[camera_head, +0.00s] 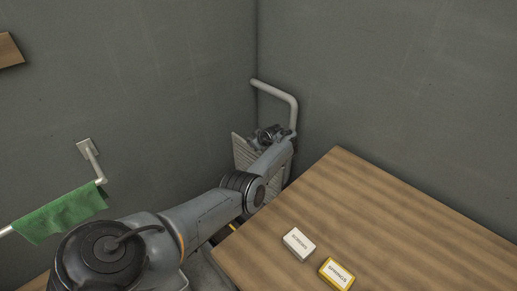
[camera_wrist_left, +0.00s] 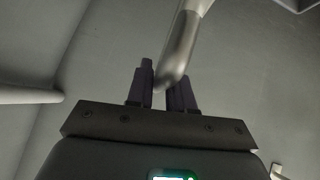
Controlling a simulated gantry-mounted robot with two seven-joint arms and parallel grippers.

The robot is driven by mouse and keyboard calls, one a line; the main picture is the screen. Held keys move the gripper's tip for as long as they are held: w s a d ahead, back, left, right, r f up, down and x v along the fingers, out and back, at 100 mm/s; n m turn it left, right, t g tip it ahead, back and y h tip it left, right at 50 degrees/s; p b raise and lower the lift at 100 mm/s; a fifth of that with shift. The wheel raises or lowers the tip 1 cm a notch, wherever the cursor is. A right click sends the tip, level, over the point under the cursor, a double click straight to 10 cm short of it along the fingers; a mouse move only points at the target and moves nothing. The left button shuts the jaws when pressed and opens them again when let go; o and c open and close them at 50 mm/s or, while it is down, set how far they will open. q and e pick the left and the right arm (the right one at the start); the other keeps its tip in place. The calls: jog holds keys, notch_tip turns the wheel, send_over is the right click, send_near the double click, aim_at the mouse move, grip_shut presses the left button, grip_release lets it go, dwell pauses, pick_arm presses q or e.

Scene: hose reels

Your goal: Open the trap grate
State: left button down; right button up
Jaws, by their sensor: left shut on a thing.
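The trap grate, a pale ribbed panel (camera_head: 242,152), stands steeply tilted in the room's corner in the head view. My left arm reaches from the bottom left to its right side and hides part of it. In the left wrist view my left gripper (camera_wrist_left: 164,92) is shut on the end of a smooth metal bar (camera_wrist_left: 184,45), which passes between its dark fingers. I cannot tell how this bar joins the grate. In the head view the fingertips are too small to make out. My right gripper is out of view.
A pale bent pipe (camera_head: 278,88) runs along the corner wall close to my left wrist. A wooden table (camera_head: 370,215) fills the lower right, bearing a white box (camera_head: 298,243) and a yellow-edged box (camera_head: 337,273). A green towel (camera_head: 60,214) hangs on a wall rail at left.

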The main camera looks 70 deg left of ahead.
pick_arm(q)
jog(key=shift+s+f, duration=0.1)
jog(key=shift+f, duration=0.05)
jog(key=c, duration=1.3)
grip_release()
jog(key=shift+o, duration=1)
jog(key=shift+s+a, duration=0.15)
jog(key=shift+w, duration=0.2)
